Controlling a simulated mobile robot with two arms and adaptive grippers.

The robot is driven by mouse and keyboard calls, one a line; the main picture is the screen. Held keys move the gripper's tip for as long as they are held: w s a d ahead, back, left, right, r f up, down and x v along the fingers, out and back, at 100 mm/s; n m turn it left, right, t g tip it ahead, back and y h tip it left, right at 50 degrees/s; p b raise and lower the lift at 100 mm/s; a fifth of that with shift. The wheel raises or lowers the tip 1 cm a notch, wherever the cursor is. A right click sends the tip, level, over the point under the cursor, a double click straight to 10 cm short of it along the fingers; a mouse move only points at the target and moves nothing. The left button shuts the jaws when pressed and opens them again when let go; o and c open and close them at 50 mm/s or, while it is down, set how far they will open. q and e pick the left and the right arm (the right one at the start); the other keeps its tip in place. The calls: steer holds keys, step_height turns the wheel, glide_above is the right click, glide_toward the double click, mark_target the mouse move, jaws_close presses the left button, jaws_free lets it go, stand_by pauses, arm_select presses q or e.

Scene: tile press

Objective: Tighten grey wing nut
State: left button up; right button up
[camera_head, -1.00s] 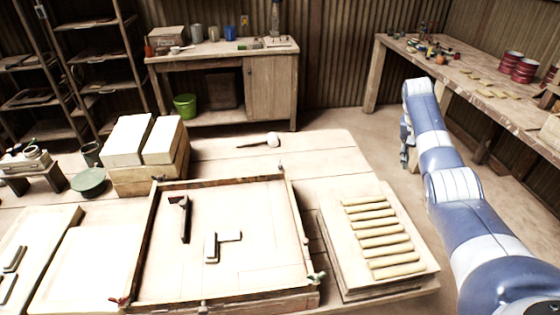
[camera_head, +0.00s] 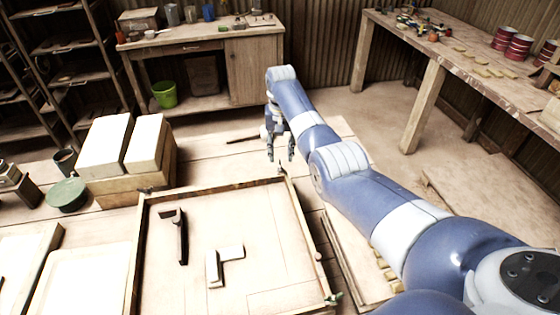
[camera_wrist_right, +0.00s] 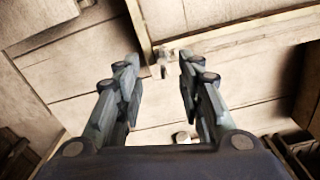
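The wooden frame (camera_head: 215,190) lies on the table with small wing nuts at its corners. A small greyish wing nut (camera_head: 281,171) stands at the far right corner of the frame. In the right wrist view, that wing nut (camera_wrist_right: 164,62) shows near the frame's corner, in line with the gap between my fingers. My right gripper (camera_head: 281,158) is open and empty, pointing down above that corner. In the wrist view its two fingers (camera_wrist_right: 159,65) are well apart, with the wing nut apart from both. My left gripper is not in view.
A green wing nut (camera_head: 334,298) sits at the near right corner. Inside the frame lie a dark angled tool (camera_head: 182,238) and a pale L-shaped piece (camera_head: 214,270). White blocks (camera_head: 147,142) stand at the left. A mallet handle (camera_head: 243,139) lies behind the frame, its head hidden.

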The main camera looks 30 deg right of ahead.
mark_target(280, 167)
steer(key=f, duration=0.4)
steer(key=shift+w+a, duration=0.1)
steer(key=shift+w, duration=0.15)
step_height(280, 167, down, 2)
steer(key=shift+f+b, duration=0.1)
steer(key=shift+b, duration=0.25)
steer(key=shift+c, duration=0.6)
jaws_close()
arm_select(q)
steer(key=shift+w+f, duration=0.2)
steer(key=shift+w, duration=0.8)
